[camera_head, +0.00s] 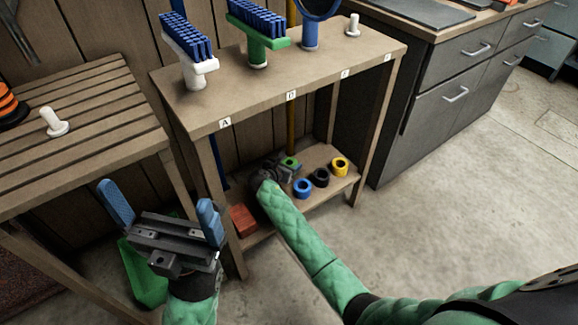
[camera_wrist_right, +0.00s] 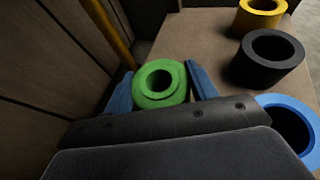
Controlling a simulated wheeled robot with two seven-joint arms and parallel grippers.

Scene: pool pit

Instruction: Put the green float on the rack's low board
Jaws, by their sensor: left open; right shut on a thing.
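The green float (camera_wrist_right: 160,84) is a ring-shaped piece with a hole through it. In the right wrist view it sits between the blue fingertips of my right gripper (camera_wrist_right: 162,92), which is shut on it. In the head view the green float (camera_head: 290,162) shows just past my right gripper (camera_head: 284,168), over the rack's low board (camera_head: 262,222). I cannot tell whether its underside touches the board. My left gripper (camera_head: 162,212) is open and empty, in front of the rack's left side.
On the low board are a blue ring (camera_head: 302,188), a black ring (camera_head: 320,177), a yellow ring (camera_head: 340,167) and a reddish block (camera_head: 243,219). Brushes stand on the rack's top board (camera_head: 225,100). A slatted bench (camera_head: 90,135) is left; grey drawers (camera_head: 460,95) are right.

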